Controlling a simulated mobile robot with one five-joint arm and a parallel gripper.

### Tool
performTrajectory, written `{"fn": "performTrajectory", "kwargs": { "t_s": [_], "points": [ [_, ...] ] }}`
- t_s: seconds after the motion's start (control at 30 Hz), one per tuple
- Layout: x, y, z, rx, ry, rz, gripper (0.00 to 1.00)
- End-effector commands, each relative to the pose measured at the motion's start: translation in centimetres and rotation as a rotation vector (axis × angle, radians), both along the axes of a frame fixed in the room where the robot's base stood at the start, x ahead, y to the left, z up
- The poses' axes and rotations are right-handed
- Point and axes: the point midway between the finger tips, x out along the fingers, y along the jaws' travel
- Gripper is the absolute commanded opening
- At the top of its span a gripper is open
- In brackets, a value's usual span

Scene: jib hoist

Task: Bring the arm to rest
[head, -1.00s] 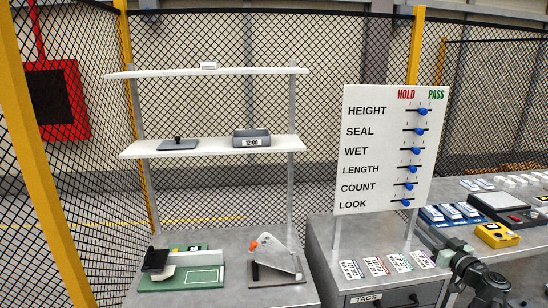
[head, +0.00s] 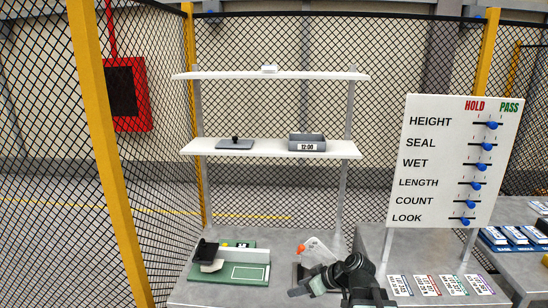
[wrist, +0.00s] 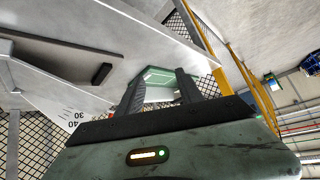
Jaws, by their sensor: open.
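My gripper (head: 304,287) reaches in from the bottom of the head view, over the front of the grey bench and partly in front of a device with a white plate and an orange knob (head: 312,246). In the wrist view my gripper (wrist: 160,85) shows two dark fingers standing apart with nothing between them. A green board (wrist: 158,80) shows beyond the fingers.
The green board with a black part (head: 243,272) lies to the left on the bench. White shelves (head: 270,148) rise behind. The HOLD/PASS board (head: 440,150) stands right, with several tags (head: 425,285) below. A yellow post (head: 105,150) and mesh fence border the left.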

Motion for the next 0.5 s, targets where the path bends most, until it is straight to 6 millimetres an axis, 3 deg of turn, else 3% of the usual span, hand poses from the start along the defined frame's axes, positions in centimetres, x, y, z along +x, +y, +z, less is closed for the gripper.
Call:
{"fn": "performTrajectory", "kwargs": {
  "t_s": [0.03, 0.1, 0.17, 0.3, 0.4, 0.5],
  "points": [
    [-2.2, 1.8, -1.6, -0.07, 0.102, 0.004, 0.44],
    [-4.7, 1.8, -3.8, -0.18, 0.248, -0.053, 0.44],
    [-6.6, 0.2, -5.3, -0.274, 0.362, -0.153, 0.44],
    [-9.7, -5.6, -6.8, -0.435, 0.559, -0.463, 0.44],
    [-10.8, -7.6, -6.9, -0.476, 0.64, -0.64, 0.44],
    [-11.3, -8.2, -6.9, -0.456, 0.682, -0.732, 0.44]
  ]
}}
